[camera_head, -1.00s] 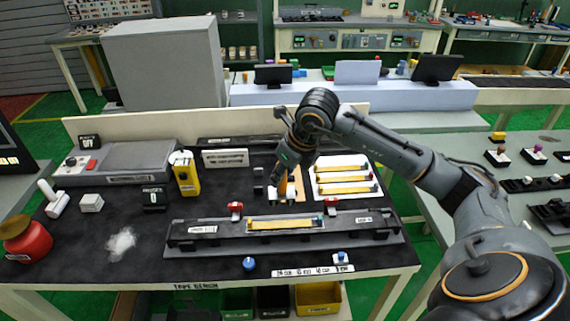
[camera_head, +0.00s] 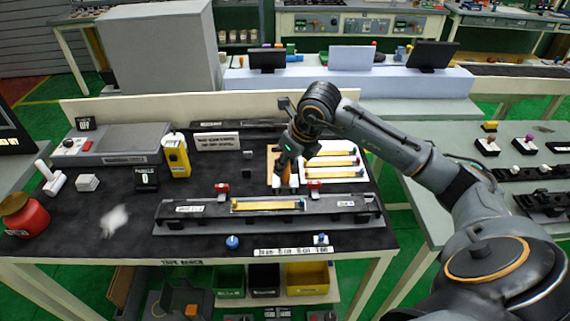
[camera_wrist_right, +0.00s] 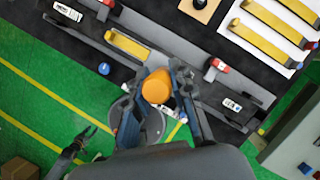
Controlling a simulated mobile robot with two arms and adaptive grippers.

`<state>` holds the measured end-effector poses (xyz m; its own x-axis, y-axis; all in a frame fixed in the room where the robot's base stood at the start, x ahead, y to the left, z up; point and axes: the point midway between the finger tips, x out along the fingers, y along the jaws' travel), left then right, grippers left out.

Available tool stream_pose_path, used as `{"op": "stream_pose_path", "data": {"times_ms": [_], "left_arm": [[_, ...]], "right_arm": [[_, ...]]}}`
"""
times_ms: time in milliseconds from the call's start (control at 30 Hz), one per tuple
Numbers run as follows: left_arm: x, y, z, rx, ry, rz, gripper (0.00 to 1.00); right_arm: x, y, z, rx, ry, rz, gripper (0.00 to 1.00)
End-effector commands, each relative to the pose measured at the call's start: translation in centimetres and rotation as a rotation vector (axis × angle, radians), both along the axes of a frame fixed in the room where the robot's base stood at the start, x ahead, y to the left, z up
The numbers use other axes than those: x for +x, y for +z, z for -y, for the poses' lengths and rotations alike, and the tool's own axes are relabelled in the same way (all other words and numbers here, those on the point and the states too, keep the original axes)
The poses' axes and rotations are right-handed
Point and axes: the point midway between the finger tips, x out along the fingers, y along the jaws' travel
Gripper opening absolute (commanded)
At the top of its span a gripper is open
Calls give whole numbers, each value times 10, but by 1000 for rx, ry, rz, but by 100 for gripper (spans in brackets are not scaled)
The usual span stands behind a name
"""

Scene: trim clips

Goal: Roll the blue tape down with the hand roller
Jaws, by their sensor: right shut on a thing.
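My right gripper (camera_head: 286,178) is shut on the orange-handled hand roller (camera_head: 285,182), above the bench behind the long dark fixture. In the right wrist view, the roller's round orange handle (camera_wrist_right: 156,87) sits between the fingers; its lower part is mostly hidden. A yellow strip (camera_head: 265,205) lies in the fixture (camera_head: 350,207). A small blue-green piece, perhaps the blue tape (camera_head: 302,204), shows at its right end; I cannot tell how the tape lies. My left gripper (camera_wrist_right: 86,140) appears open and empty at the lower left of the right wrist view, away from the bench.
A white sheet with yellow strips (camera_head: 331,172) lies right of a tan board (camera_head: 272,160). Red clips (camera_head: 222,188) stand at the fixture's back edge. A blue knob (camera_head: 232,242) is in front. A yellow bottle (camera_head: 176,158) and red jar (camera_head: 27,217) stand left.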

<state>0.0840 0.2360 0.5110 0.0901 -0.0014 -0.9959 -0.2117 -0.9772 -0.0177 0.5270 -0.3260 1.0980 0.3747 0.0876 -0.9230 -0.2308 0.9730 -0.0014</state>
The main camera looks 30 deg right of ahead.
Motion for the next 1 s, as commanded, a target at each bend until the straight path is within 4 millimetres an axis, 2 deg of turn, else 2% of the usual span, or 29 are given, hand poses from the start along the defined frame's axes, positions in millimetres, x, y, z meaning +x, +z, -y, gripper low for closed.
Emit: {"op": "stream_pose_path", "data": {"times_ms": [33, 167, 500, 700, 1000], "left_arm": [[-4, -8, 4, -4, -1, -7, 40], [-7, -21, 8, -9, -4, -11, 40], [3, -53, 4, -5, -3, 2, 40], [5, -60, 1, -1, 0, 6, 40], [5, -59, 0, 0, 1, 6, 40]], "right_arm": [[0, -8, 0, 0, 0, 1, 0], [0, -20, 0, 1, -1, 2, 0], [0, -53, 0, 2, -1, 1, 0], [0, -62, 0, 2, -1, 1, 0], [0, -61, 0, 2, -1, 1, 0]]}}
